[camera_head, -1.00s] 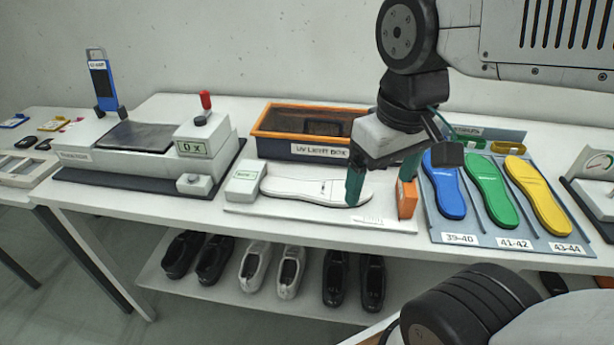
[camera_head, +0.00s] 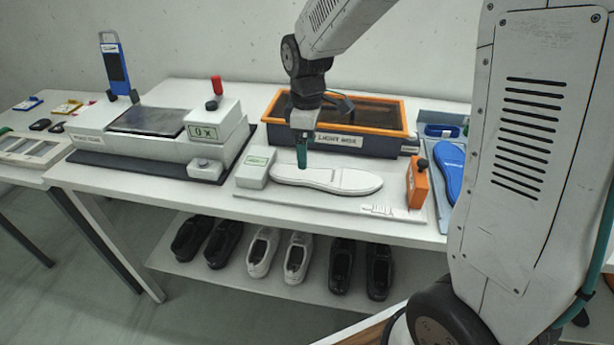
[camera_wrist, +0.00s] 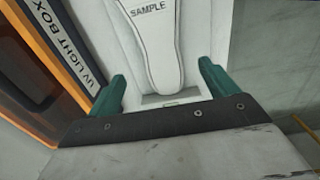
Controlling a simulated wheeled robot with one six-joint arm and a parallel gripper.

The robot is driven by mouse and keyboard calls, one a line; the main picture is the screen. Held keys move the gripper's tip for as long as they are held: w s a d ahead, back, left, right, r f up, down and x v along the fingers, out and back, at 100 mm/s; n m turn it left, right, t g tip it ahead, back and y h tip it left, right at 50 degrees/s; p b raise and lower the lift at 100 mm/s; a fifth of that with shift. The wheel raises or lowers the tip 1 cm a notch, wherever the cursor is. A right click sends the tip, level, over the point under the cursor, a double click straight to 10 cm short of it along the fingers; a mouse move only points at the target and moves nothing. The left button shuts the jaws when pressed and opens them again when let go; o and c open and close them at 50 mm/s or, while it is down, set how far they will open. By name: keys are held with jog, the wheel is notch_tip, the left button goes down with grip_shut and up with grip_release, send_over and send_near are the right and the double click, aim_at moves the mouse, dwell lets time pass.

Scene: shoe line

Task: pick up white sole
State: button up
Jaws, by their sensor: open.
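The white sole (camera_head: 330,178) lies flat on a pale board on the table, between a small white box and an orange block. It also shows in the wrist view (camera_wrist: 155,45), with the word SAMPLE on it. My gripper (camera_head: 303,165) is above the sole's left part in the head view, pointing down. In the wrist view my gripper (camera_wrist: 160,85) has its two green fingers spread apart, with the sole's rounded end between and ahead of them. Nothing is held. Whether the fingertips touch the board cannot be told.
The orange-rimmed UV light box (camera_head: 400,146) stands close behind the sole. The white box (camera_head: 255,168) is left of it and the orange block (camera_head: 418,183) right. A grey press machine (camera_head: 150,122) stands farther left.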

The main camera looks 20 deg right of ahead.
aim_at(307, 174)
notch_tip(307, 174, down, 8)
jog(key=shift+s+r, duration=0.1)
jog(key=shift+r, duration=0.15)
jog(key=c, duration=1.2)
